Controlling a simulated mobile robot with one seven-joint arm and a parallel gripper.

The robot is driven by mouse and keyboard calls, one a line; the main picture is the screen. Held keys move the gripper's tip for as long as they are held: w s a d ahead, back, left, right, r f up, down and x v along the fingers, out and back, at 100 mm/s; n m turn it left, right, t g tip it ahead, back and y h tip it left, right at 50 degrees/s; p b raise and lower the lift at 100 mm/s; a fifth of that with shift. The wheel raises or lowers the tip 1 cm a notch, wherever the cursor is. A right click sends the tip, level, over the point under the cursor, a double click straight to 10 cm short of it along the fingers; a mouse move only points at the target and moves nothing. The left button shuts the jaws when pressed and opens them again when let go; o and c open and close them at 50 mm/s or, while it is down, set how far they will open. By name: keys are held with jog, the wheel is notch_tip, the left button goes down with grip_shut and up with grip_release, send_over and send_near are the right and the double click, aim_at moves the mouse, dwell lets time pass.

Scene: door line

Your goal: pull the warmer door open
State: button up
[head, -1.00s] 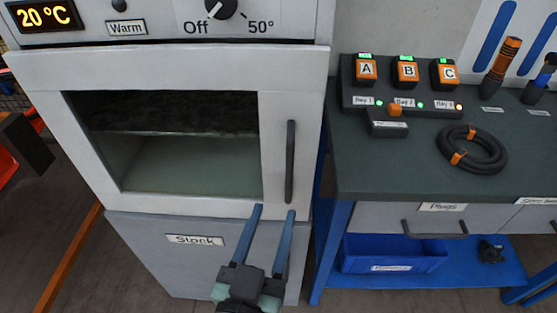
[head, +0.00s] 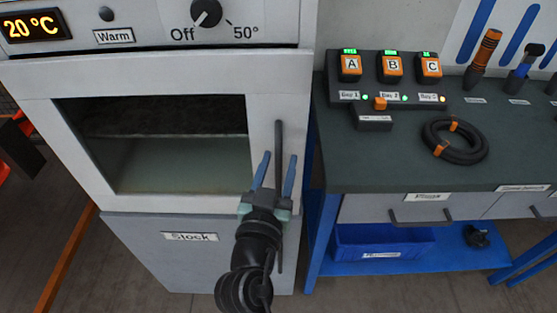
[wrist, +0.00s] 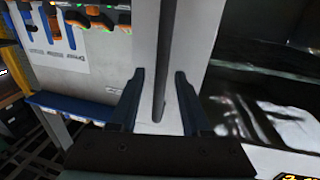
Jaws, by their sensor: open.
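The warmer door (head: 150,200) is white with a dark window, and it looks shut. Its handle (head: 279,145) is a dark upright bar on the door's right side. My gripper (head: 273,172) is open in front of the lower part of the handle. I cannot tell whether either finger touches the bar.
A workbench (head: 360,160) with batteries A, B, C on a charger (head: 390,85) and a coiled black cable (head: 455,140) stands to the right. Below the door is a panel marked Stock (head: 190,237). A blue bin (head: 380,240) sits under the bench.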

jog(key=shift+w, duration=0.15)
jog(key=shift+c, duration=0.2)
grip_shut()
dwell(1.2)
